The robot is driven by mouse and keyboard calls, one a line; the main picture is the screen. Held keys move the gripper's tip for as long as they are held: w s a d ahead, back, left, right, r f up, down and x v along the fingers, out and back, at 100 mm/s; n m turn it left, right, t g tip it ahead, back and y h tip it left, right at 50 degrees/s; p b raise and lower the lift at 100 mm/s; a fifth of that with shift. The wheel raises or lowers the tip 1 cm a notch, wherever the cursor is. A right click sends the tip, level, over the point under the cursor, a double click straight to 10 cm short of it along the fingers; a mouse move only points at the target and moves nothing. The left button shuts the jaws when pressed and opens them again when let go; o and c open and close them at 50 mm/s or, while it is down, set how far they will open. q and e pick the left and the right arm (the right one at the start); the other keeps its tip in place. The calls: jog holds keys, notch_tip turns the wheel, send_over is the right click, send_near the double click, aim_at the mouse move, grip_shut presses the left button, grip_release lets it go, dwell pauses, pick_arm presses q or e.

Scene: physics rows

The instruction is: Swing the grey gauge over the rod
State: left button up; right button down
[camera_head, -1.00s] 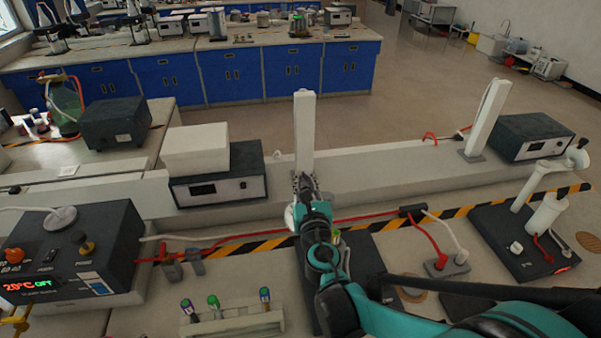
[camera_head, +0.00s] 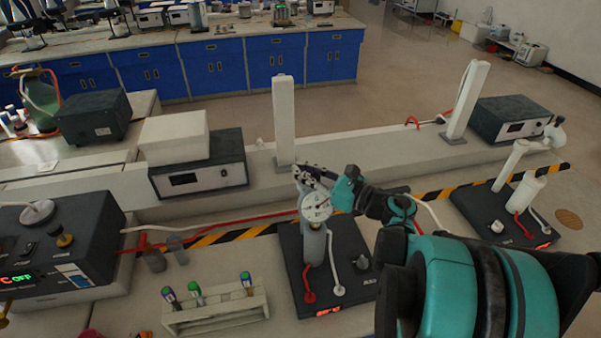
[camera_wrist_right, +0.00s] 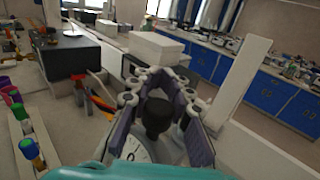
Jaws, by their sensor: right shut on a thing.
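The gauge (camera_head: 316,206) has a round white dial face in a grey rim, turned towards me in the head view. It stands above a grey column on a dark base unit (camera_head: 340,285). My right gripper (camera_head: 308,176) is at the top of the gauge, its fingers closed around it. In the right wrist view the fingers flank a black knob-like part (camera_wrist_right: 157,115), with part of the dial (camera_wrist_right: 138,152) below. I cannot single out the rod with certainty; the gripper and gauge hide what lies behind them. My left gripper is out of view.
A tall white post (camera_head: 284,120) stands just behind the gripper. A test-tube rack (camera_head: 225,313) is front left. Another dark unit with white cylinders (camera_head: 495,228) is at right. Red and white leads run across the bench.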

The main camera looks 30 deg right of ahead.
jog(key=shift+d+n+g+y, duration=0.2)
jog(key=shift+n+g+y, duration=0.1)
jog(key=shift+y, duration=0.1)
jog(key=shift+r, duration=0.1)
jog(key=c, duration=1.4)
grip_release()
jog(key=shift+s, duration=0.1)
jog(key=v, duration=1.2)
